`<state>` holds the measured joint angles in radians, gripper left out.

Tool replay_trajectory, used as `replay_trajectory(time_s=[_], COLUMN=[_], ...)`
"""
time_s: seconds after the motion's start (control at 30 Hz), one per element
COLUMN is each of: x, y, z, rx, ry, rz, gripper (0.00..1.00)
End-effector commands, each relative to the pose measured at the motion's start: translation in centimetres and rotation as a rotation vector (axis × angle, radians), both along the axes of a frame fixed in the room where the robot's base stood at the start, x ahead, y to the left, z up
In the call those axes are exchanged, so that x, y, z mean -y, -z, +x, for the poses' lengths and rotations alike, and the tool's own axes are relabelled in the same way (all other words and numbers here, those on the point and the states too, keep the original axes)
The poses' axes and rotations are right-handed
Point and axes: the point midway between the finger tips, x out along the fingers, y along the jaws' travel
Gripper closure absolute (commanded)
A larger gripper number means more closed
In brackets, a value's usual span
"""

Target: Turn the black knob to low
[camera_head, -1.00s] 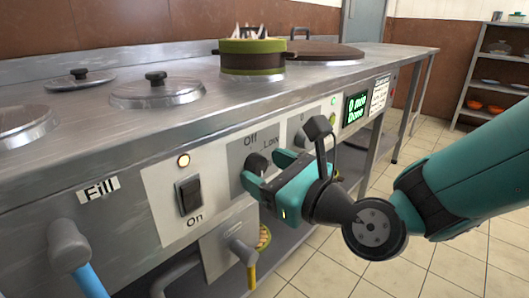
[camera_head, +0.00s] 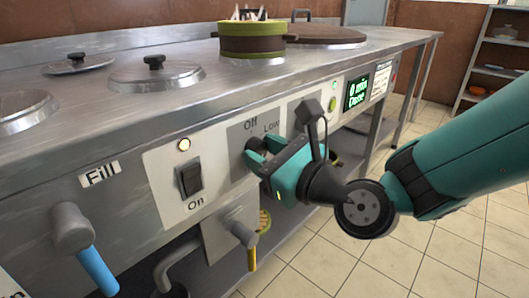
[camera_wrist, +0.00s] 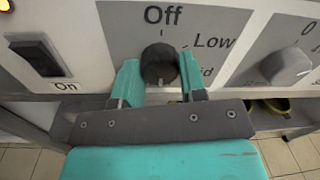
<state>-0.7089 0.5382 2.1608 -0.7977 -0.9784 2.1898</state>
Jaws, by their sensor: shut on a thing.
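The black knob (camera_wrist: 159,65) sits on a grey plate marked "Off" at the top and "Low" at the upper right; a third label is partly hidden. A small pale mark shows low on the knob's face. In the head view the knob (camera_head: 255,146) is mostly hidden by my fingers. My gripper (camera_wrist: 158,80) is shut on the knob, one teal finger on its left side and one on its right. In the head view my gripper (camera_head: 264,153) reaches the panel from the right.
A black rocker switch (camera_head: 190,180) marked "On" is left of the knob. A grey knob (camera_wrist: 288,66) is to its right. A yellow-handled tap (camera_head: 246,240) and a blue-handled tap (camera_head: 90,245) stick out below. Tiled floor is open at the right.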

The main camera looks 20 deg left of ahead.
Motion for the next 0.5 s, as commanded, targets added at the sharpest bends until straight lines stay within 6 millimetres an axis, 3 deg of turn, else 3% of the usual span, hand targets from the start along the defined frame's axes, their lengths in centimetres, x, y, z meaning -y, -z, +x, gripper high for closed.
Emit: replay_trajectory(time_s=[0.5], x=[-0.02], y=[0.18], z=[-0.04], rx=[0.376], ry=[-0.001], rz=[-0.155], gripper=[0.85])
